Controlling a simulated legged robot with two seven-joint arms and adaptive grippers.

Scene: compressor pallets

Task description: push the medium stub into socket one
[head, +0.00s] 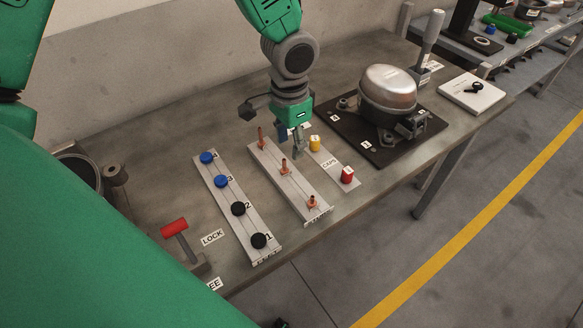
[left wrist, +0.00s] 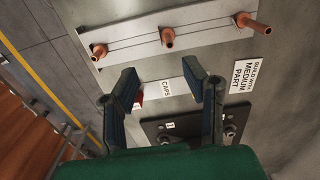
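Several copper stubs stand on a pale metal rail on the bench: a long one at the far end (head: 262,139), the medium stub (head: 284,167) in the middle and a short one (head: 312,202) near the front. The medium stub also shows in the left wrist view (left wrist: 167,38). My left gripper (head: 293,147) is above the bench near the rail. In the left wrist view its fingers (left wrist: 162,82) are apart with nothing between them, and the stubs lie beyond the fingertips. The silver compressor (head: 388,88) stands on a dark plate; I cannot tell which socket is one. My right gripper is not in view.
A cap strip with a yellow cap (head: 315,143) and a red cap (head: 347,175) lies between rail and compressor. Another rail (head: 232,200) holds blue and black knobs. A red-handled lever (head: 174,228) is at left.

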